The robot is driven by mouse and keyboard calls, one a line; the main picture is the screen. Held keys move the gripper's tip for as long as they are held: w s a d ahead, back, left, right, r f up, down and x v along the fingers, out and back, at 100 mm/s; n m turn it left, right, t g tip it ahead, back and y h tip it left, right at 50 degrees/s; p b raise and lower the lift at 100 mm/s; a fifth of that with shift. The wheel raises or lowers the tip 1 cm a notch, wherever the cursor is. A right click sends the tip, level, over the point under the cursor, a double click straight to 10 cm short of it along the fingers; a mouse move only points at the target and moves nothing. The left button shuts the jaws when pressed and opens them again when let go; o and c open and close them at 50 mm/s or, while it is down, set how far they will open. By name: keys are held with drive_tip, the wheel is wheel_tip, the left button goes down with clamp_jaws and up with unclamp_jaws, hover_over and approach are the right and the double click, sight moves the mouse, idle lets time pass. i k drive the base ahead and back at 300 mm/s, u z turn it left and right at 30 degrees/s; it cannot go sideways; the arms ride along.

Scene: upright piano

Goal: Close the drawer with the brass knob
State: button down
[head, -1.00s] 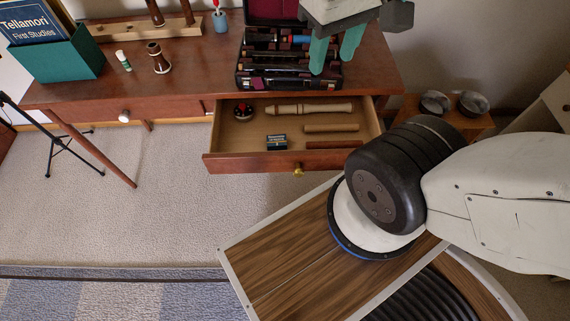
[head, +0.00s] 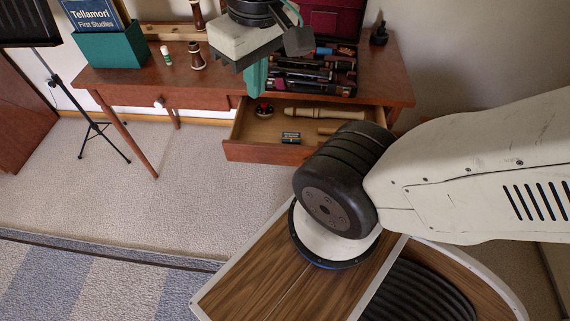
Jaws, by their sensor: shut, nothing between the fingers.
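The right-hand desk drawer (head: 262,152) is pulled open, with its front toward me. Its brass knob is hidden behind my arm, which also covers the right part of the drawer. My gripper (head: 256,88) has teal fingers pointing down. It appears above the desk's front edge, near the drawer's back left corner and left of the instrument case. Its fingers are together and hold nothing. I cannot tell its exact height. Inside the drawer are a wooden recorder (head: 322,114), a small dark box (head: 291,137) and a round red-and-black tin (head: 264,109).
An open instrument case (head: 310,78) stands on the desk behind the drawer. A second drawer with a pale knob (head: 159,102) is shut at left. A green book box (head: 110,50) and a music stand (head: 98,125) are farther left. Carpet before the desk's left half is clear.

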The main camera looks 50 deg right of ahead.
sight(252, 139)
drive_tip(key=k, duration=1.05)
drive_tip(key=z, duration=1.2)
drive_tip(key=i, duration=0.5)
drive_tip(key=u, duration=0.05)
